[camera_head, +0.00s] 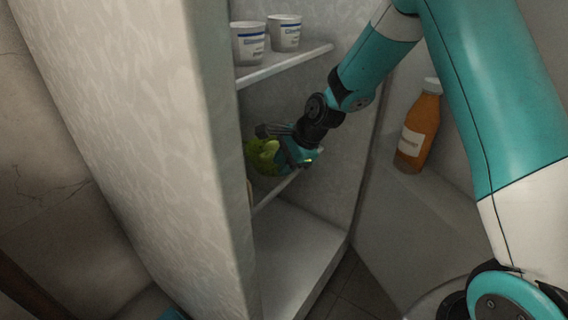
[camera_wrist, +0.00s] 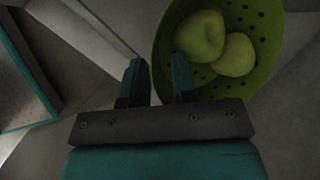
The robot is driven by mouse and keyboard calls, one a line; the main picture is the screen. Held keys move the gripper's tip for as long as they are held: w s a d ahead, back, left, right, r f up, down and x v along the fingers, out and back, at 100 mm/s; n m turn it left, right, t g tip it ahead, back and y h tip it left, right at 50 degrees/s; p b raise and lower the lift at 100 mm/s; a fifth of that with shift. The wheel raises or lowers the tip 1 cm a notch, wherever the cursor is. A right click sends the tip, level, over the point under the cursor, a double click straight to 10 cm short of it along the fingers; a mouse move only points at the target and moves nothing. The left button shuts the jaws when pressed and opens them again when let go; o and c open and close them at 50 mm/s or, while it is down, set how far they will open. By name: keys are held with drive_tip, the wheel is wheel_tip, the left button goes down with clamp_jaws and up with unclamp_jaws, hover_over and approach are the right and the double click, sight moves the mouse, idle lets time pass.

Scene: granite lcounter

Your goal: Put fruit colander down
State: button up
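The green fruit colander (camera_wrist: 266,32) holds green apples (camera_wrist: 200,36) in the wrist view. It is round with holes in its wall. In the head view the apples (camera_head: 262,154) show inside the fridge at the height of the middle shelf; the fridge wall and my gripper hide much of the colander. My gripper (camera_wrist: 158,66) is at the colander's left rim in the wrist view. Its fingers are apart, one outside the rim and one over the inside, with a gap between them. Whether the colander rests fully on the shelf is hard to see.
Two white cups (camera_head: 248,43) stand on the upper shelf (camera_head: 290,66). The middle shelf edge (camera_head: 276,191) runs below my gripper. The fridge bottom (camera_head: 292,255) looks clear. An orange bottle (camera_head: 418,128) stands to the right. The tall pale fridge side (camera_head: 150,120) is close on the left.

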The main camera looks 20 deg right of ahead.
drive_tip(key=p+v, duration=0.5)
drive_tip(key=v, duration=0.7)
drive_tip(key=s+a+r+n+g, duration=0.1)
drive_tip(key=s+a+r+n, duration=0.65)
drive_tip(key=s+n, duration=0.3)
drive_tip(key=s+a+r+n+g, duration=0.1)
drive_tip(key=s+a+n, duration=0.1)
drive_tip(key=s+n, duration=0.5)
drive_tip(key=s+a+r+n+g, duration=0.1)
drive_tip(key=s+r+n, duration=0.1)
drive_tip(key=s+n, duration=0.4)
drive_tip(key=s, duration=0.4)
drive_tip(key=shift+s+a+r+n+g+h, duration=0.2)
drive_tip(key=shift+a+n+g+h, duration=0.1)
drive_tip(key=shift+a+n, duration=0.1)
